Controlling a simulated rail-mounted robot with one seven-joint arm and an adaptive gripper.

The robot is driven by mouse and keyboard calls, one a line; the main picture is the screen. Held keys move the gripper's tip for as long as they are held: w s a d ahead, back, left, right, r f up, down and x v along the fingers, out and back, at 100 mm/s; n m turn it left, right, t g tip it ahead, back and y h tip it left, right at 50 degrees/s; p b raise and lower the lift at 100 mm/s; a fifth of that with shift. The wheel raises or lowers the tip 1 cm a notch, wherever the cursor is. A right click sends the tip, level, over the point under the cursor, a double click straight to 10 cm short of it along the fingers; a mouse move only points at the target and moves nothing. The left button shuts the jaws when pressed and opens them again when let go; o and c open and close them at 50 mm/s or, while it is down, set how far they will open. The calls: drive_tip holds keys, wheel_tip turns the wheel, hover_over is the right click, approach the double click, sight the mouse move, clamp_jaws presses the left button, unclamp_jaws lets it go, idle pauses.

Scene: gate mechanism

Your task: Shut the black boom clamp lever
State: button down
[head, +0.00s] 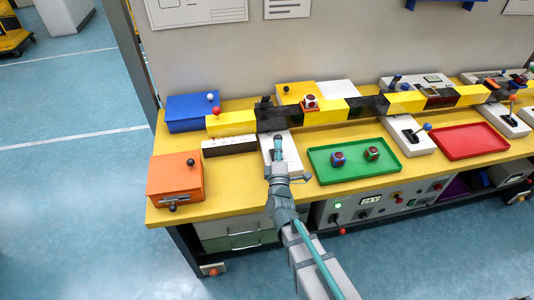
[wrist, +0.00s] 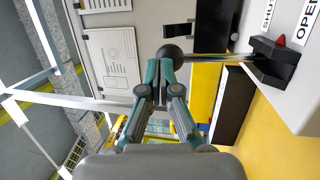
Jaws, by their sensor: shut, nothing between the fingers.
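In the wrist view the clamp lever is a metal rod (wrist: 218,57) with a black ball knob (wrist: 171,55) at its end. The rod comes out of a black pivot block (wrist: 274,62) with a red marker, on a white housing beside SHUT and OPEN labels. My gripper (wrist: 166,72) is shut and empty, its fingertips right at the ball knob. I cannot tell whether they touch it. In the head view my gripper (head: 278,150) is over the white housing (head: 293,158) in front of the striped boom and hides most of the lever.
The yellow-and-black boom (head: 230,123) runs along the bench behind the housing. A green tray (head: 325,172) with two dice-like cubes lies to the right, a red tray (head: 470,142) farther right. An orange box (head: 174,184) stands at the left.

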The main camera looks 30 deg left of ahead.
drive_tip(key=a+p+x, duration=0.1)
drive_tip(key=x, duration=0.8)
drive_tip(key=shift+s+a+f, duration=0.2)
drive_tip(key=shift+s+f, duration=0.1)
drive_tip(key=shift+s, duration=0.1)
drive_tip(key=s+d+r, duration=0.5)
drive_tip(key=s+r, duration=0.4)
drive_tip(key=shift+s, duration=0.15)
idle(0.4)
drive_tip(key=shift+d, duration=0.15)
idle(0.4)
